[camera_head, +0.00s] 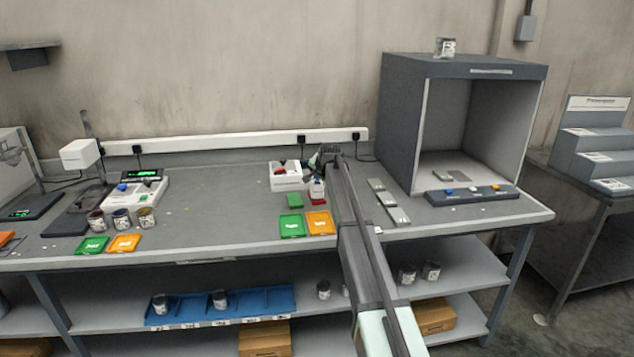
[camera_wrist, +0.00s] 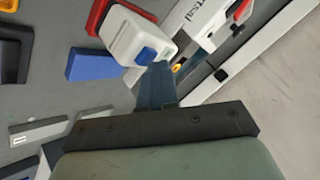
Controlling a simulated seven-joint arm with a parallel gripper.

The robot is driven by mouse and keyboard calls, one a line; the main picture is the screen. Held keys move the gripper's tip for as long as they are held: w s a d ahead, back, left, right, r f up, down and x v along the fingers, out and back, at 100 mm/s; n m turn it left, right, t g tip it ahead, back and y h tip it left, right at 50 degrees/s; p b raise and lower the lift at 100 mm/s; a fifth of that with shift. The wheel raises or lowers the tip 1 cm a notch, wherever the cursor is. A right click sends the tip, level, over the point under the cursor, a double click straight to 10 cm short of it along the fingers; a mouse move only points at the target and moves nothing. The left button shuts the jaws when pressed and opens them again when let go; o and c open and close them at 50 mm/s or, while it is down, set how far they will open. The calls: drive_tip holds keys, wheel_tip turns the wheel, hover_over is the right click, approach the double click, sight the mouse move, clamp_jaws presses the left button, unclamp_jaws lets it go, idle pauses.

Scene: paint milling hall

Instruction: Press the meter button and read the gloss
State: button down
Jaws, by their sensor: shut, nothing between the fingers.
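A small white meter (camera_wrist: 128,34) with a blue button (camera_wrist: 146,55) fills the upper middle of the wrist view. In the head view a small white unit (camera_head: 317,185), apparently this meter, stands on the bench beside a larger white device (camera_head: 286,178). My gripper (camera_wrist: 159,68) is shut and empty. Its fingertips are right beside the blue button; I cannot tell whether they touch it. In the head view my gripper (camera_head: 327,152) is near the back of the bench, partly hidden by my arm. No gloss reading is legible.
Green (camera_head: 292,226) and orange (camera_head: 320,223) cards lie in front of the meter. Grey panels (camera_head: 387,198) lie to the right, before the dark booth (camera_head: 400,120). Open paint cans (camera_head: 121,219) stand at the left. The bench centre-left is clear.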

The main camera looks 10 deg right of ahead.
sight(318, 182)
drive_tip(key=shift+r, duration=0.75)
drive_tip(key=shift+r, duration=2.55)
